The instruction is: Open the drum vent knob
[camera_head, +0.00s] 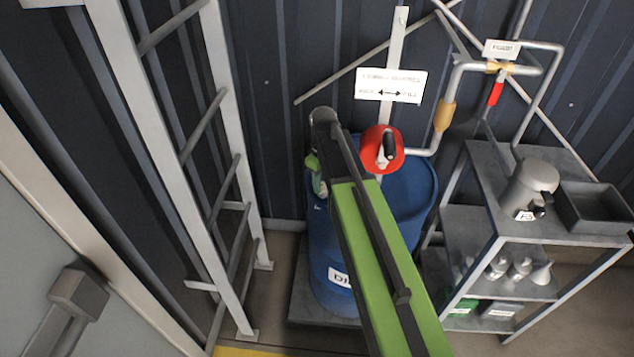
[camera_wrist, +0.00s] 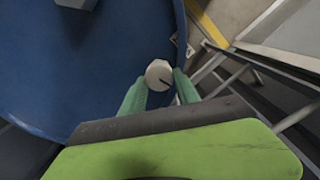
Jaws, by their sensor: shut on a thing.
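The drum vent knob (camera_wrist: 158,74) is a small round whitish cap with a dark line on it, near the rim of the blue drum in the wrist view. My gripper (camera_wrist: 160,84) has its two green fingers on either side of the knob and is shut on it. In the head view the blue drum (camera_head: 410,197) stands in the middle. My gripper (camera_head: 317,172) is at the drum's left side there, partly behind my arm. The knob is hidden in that view.
A red round part with a black handle (camera_head: 381,149) is above the drum, below a white sign (camera_head: 391,85). A ladder (camera_head: 203,150) stands left. A grey shelf (camera_head: 480,220) with a grey jug (camera_head: 530,188) stands right. Pipes run above.

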